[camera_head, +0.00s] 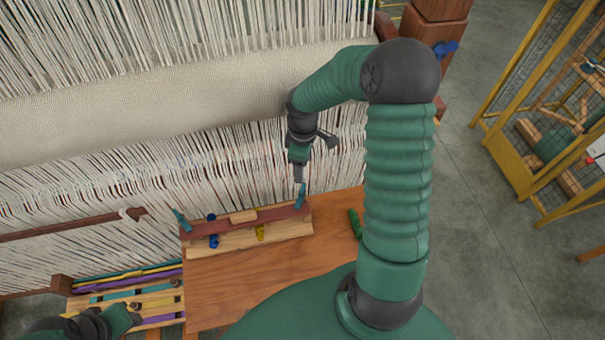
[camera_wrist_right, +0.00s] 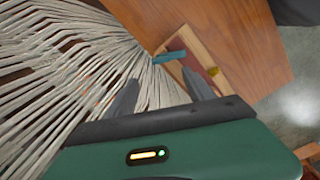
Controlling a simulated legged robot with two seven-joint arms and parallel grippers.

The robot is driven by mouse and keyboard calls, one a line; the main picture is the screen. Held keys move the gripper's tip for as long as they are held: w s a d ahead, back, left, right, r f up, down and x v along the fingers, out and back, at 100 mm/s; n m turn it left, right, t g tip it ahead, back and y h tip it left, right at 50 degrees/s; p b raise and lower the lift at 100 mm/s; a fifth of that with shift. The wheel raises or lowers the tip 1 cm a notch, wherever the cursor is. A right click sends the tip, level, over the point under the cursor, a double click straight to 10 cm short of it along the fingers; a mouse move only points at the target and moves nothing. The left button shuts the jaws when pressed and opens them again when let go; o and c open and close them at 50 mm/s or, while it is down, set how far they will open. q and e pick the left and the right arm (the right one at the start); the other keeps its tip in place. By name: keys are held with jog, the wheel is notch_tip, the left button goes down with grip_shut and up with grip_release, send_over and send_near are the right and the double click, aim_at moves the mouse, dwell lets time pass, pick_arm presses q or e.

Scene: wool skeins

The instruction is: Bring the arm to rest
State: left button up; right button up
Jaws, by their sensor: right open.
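My right arm reaches forward, bends, and hangs its gripper (camera_head: 299,180) down close to the right end of a wooden rack (camera_head: 246,218). A teal peg (camera_head: 300,196) stands at that end, just below the fingers. In the right wrist view the two fingers of the right gripper (camera_wrist_right: 160,85) are spread with nothing seen held between them. The teal peg also shows in the right wrist view (camera_wrist_right: 170,56), beyond the fingertips. Part of my left arm shows at the lower left, with its gripper (camera_head: 130,318) small and its jaws unclear.
A loom's hanging threads (camera_head: 130,175) and rolled cloth (camera_head: 170,105) stand close behind the right gripper. Blue (camera_head: 213,241) and yellow (camera_head: 260,232) pieces are at the rack. A green skein (camera_head: 355,223) lies on the table (camera_head: 250,280). A yellow-framed cage (camera_head: 510,165) stands at right.

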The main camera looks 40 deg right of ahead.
jog(key=shift+w+d, duration=0.1)
dwell(0.3)
jog(key=s+a+f+m+t+b, duration=0.1)
jog(key=s+a+f+m+b, duration=0.2)
jog(key=a+b, duration=0.3)
jog(key=s+a+f+m+t+b, duration=0.1)
jog(key=s+a+f+m+b, duration=0.2)
jog(key=a, duration=0.8)
jog(key=shift+s+f+t+b, duration=0.35)
jog(key=shift+s+b, duration=0.65)
jog(key=shift+b, duration=0.8)
jog(key=shift+f, duration=0.1)
